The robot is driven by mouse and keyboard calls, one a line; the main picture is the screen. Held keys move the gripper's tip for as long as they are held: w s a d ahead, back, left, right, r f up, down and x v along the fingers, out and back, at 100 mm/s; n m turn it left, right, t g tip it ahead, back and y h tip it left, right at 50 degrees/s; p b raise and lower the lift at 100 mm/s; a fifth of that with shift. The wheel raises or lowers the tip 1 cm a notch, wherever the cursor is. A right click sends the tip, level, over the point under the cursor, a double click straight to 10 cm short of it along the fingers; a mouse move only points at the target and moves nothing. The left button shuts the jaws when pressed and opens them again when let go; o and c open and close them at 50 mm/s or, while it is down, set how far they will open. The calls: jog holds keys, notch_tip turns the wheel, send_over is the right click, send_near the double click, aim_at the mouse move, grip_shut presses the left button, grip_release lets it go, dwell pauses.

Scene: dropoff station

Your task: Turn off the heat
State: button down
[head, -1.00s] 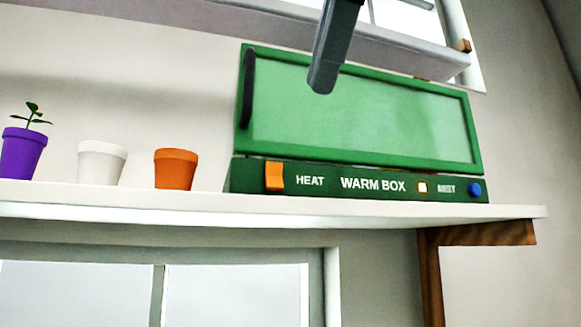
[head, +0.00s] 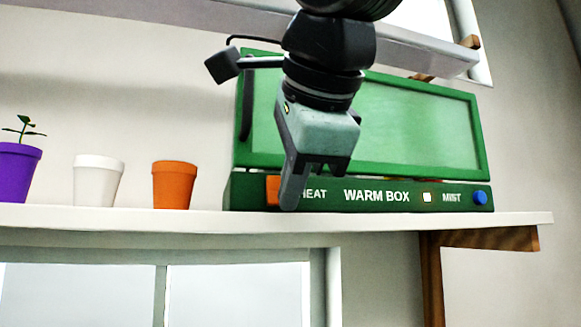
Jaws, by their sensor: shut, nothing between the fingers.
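My gripper (head: 290,203) is shut and empty and points down. Its fingertips overlap the right part of the switch and the first letter of HEAT in the picture. I cannot tell whether they touch the switch, and its tilt is partly hidden. A small square light (head: 427,197) looks pale and bright near the MIST label.
A blue mist knob (head: 480,198) is at the strip's right end. An orange pot (head: 174,184), a white pot (head: 99,181) and a purple pot (head: 17,170) with a seedling stand left of the box on the white shelf (head: 110,218). A ledge (head: 415,60) runs above.

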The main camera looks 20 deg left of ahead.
jog(key=shift+w+a, duration=0.1)
jog(key=shift+w, duration=0.05)
jog(key=shift+f+b, duration=0.15)
jog(key=shift+b, duration=0.3)
